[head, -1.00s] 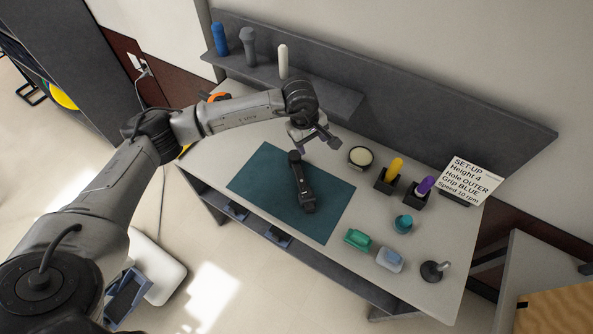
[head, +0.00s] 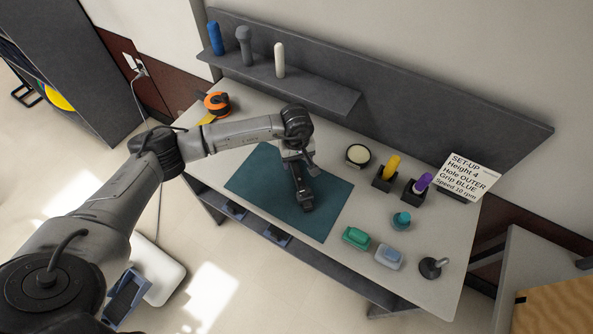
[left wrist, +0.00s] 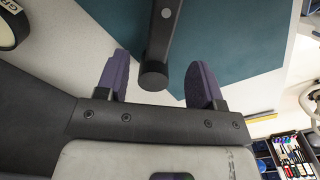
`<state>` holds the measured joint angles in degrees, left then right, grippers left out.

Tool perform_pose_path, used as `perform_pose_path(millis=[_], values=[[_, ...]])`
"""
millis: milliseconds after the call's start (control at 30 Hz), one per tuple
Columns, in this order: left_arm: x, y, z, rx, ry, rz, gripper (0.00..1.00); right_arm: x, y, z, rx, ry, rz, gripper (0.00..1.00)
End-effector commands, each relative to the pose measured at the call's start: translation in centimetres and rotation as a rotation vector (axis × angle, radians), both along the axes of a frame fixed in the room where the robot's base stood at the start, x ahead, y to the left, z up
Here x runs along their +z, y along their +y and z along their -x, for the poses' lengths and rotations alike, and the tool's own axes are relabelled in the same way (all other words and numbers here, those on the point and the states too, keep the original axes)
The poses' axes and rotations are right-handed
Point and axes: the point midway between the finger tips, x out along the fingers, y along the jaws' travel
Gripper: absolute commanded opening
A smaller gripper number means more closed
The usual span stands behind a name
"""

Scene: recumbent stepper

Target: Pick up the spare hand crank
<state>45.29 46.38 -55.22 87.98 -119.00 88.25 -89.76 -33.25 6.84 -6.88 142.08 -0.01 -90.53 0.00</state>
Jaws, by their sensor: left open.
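The spare hand crank (head: 305,194) is a dark grey bar lying on the teal mat (head: 253,180) on the bench. My left gripper (head: 299,162) is over the crank's far end and hides part of it. In the left wrist view the gripper's two purple fingers (left wrist: 160,78) are open. The dark crank (left wrist: 158,45) reaches in between them, its round end in the gap, with space on both sides. I cannot tell the exact height of the fingers over it. My right gripper is not in view.
Right of the mat stand a round cream-topped tin (head: 358,154), yellow (head: 392,166) and purple (head: 424,182) grips in holders, and a set-up card (head: 468,178). A shelf (head: 290,84) with upright grips runs behind. An orange tape measure (head: 217,102) lies left.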

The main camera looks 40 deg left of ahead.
Motion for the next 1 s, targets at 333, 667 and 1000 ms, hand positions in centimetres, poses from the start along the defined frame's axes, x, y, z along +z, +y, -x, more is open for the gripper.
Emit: perform_pose_path(millis=[333, 667, 1000], values=[[-3.6, -0.1, 0.1, 0.001, 0.003, 0.001, 0.62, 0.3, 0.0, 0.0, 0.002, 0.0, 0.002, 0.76], [-5.3, 0.0, 0.0, 0.001, 0.001, -0.001, 0.62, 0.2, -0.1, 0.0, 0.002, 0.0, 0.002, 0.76], [-5.3, 0.0, 0.0, 0.001, 0.0, 0.0, 0.43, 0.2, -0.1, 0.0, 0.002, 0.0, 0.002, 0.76]])
